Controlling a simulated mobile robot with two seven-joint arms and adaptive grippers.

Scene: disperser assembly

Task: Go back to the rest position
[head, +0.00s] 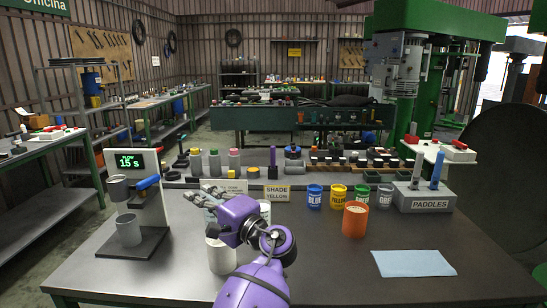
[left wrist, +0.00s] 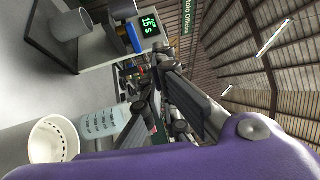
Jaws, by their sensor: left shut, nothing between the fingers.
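My left gripper (head: 207,193) is shut and empty, above the worktable (head: 330,270) near its middle. It also shows in the left wrist view (left wrist: 157,75). My purple left arm comes up from the bottom edge and hides part of the table. A white cup (head: 221,257) stands on the table just below and behind my wrist; in the left wrist view a white ribbed cup (left wrist: 54,140) stands beside a pale marked beaker (left wrist: 103,122). My right gripper is not in view.
A stand with a timer display (head: 132,161) and grey cups (head: 128,230) is at left. An orange cup (head: 355,219), colour cans (head: 337,197), a "SHADE YELLOW" sign (head: 277,193) and a paddle holder (head: 425,198) stand at right. A blue cloth (head: 413,263) lies at front right.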

